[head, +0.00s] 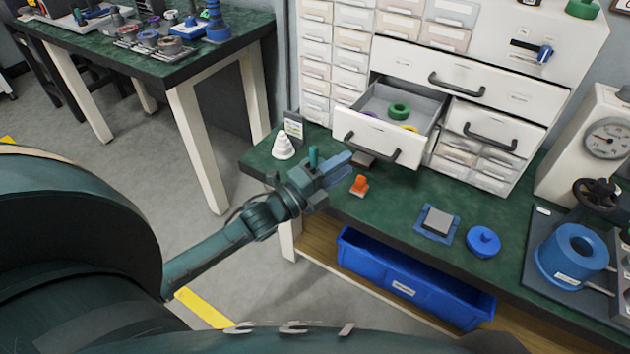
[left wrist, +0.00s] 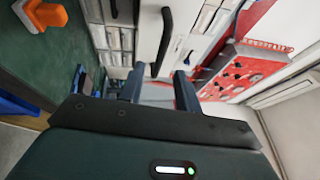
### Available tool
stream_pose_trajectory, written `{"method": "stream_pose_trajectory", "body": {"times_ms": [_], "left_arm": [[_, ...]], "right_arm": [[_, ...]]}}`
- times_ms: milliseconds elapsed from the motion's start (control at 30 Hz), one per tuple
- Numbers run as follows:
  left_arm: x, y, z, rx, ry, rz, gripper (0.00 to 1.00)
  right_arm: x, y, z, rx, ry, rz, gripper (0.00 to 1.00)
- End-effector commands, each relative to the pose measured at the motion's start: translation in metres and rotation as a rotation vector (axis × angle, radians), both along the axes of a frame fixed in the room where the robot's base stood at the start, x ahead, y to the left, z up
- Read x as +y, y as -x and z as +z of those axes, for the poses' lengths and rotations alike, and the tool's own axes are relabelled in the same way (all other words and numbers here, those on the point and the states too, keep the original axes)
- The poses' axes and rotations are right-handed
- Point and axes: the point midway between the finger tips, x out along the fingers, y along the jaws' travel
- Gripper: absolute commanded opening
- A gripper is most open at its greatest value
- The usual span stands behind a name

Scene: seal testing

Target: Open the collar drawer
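The collar drawer (head: 352,131) stands pulled out of the white cabinet, with a green ring (head: 399,111), a yellow ring and part of a purple ring visible inside. Its dark bar handle (head: 372,148) is on the white front. My left gripper (head: 345,168) is in front of the drawer, left of and below the handle, and looks apart from it. In the left wrist view my left gripper (left wrist: 158,88) has its two fingers spread with nothing between them. A dark handle (left wrist: 163,42) shows ahead of the gap on a white front. My right gripper is not in view.
An orange part (head: 359,185) stands on the green bench close to the gripper, and a white cone (head: 283,147) stands at the left corner. A blue-edged pad (head: 437,223) and blue disc (head: 484,241) lie right. A blue bin (head: 412,286) sits below. Closed drawers surround the open one.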

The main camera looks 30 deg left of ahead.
Motion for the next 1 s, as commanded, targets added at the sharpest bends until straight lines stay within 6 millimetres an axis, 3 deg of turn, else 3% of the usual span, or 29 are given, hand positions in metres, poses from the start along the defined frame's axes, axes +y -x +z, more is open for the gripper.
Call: {"method": "stream_pose_trajectory", "body": {"times_ms": [200, 400, 1000], "left_arm": [[0.019, 0.043, -0.009, 0.004, -0.002, 0.0, 0.33], [0.029, 0.064, -0.012, 0.002, -0.001, 0.0, 0.33], [0.032, 0.068, -0.013, -0.001, 0.0, 0.0, 0.33]], "right_arm": [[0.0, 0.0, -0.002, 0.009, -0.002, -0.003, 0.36], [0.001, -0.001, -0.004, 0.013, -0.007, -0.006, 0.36], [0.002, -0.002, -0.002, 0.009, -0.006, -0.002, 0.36]]}}
